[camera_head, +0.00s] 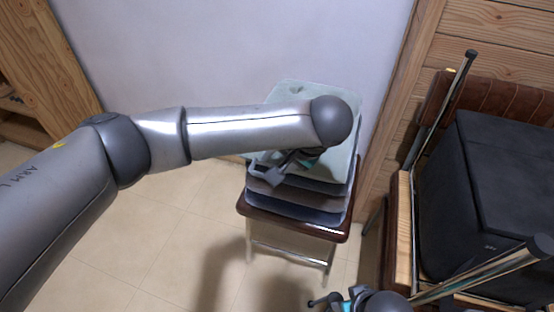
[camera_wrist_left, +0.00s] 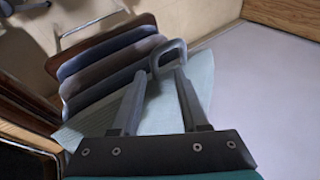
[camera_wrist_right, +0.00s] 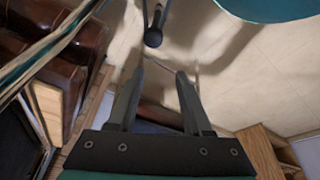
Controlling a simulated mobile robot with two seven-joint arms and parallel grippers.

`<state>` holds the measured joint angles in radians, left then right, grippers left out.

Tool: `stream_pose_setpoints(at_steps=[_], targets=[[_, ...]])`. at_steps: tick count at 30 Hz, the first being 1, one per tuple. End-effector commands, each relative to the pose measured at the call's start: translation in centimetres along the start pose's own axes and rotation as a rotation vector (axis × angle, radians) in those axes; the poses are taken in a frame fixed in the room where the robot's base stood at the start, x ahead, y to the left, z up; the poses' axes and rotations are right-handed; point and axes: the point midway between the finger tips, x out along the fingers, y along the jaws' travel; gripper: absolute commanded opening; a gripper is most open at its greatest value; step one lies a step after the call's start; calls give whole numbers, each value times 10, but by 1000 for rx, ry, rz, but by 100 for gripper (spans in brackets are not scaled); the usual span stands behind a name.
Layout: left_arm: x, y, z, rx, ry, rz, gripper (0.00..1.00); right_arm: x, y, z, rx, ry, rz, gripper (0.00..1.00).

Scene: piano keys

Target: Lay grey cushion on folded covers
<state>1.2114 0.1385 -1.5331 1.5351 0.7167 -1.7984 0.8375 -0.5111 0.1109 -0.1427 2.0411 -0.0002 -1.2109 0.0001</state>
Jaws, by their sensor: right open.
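A pale grey-green cushion (camera_head: 346,163) lies flat on top of a stack of folded covers (camera_head: 292,201) in the head view. The left wrist view shows the cushion (camera_wrist_left: 183,115) and the layered covers (camera_wrist_left: 105,64) too. My left gripper (camera_head: 276,170) is over the cushion's near part, its fingers apart. A grey loop (camera_wrist_left: 168,58) stands at its fingertips; I cannot tell what it is fixed to. My left arm hides much of the cushion. My right gripper (camera_wrist_right: 162,70) is open and empty, low at the bottom right of the head view.
The stack rests on a dark brown stool (camera_head: 277,221) with metal legs. A black box (camera_head: 490,200) and a brown leather seat (camera_head: 510,100) stand at the right. A wall is behind the stool. The tiled floor (camera_head: 170,235) at the left is clear.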

Motion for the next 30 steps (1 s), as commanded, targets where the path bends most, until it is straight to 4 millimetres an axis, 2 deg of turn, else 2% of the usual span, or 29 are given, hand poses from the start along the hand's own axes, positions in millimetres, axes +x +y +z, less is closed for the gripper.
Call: stream_pose_setpoints(at_steps=[8, 13, 30], targets=[[-2, -1, -1, -1, 2, -1, 44, 0, -1, -2, 0, 3, -1, 50], [-16, -6, -3, 1, 2, 0, 44, -10, 0, -9, 2, 20, 0, 50], [-94, -7, -4, 0, 1, 2, 44, 43, -2, 42, -4, -86, -4, 50]])
